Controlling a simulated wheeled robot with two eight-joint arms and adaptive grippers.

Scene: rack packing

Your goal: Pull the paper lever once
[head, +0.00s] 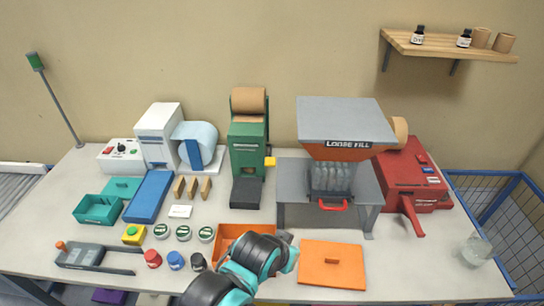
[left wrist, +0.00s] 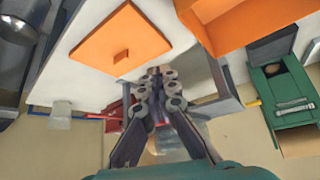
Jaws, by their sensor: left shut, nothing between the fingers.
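The green paper machine (head: 248,150) stands at the back middle of the table with a brown paper roll (head: 248,101) on top. A yellow lever (head: 270,161) sticks out of its right side. The green machine also shows at the right of the left wrist view (left wrist: 290,95). My left gripper (left wrist: 158,80) is shut and empty. It is apart from the lever, in front of the machine. In the head view my left arm covers the fingertips and part of the orange bin. My right gripper is not in view.
The loose fill hopper (head: 345,118) with a red handle (head: 333,205) stands right of the machine. An orange bin (head: 232,231) and an orange lid (head: 332,265) lie near the front. Several jars and small boxes stand to the left. A red machine (head: 405,180) is at the right.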

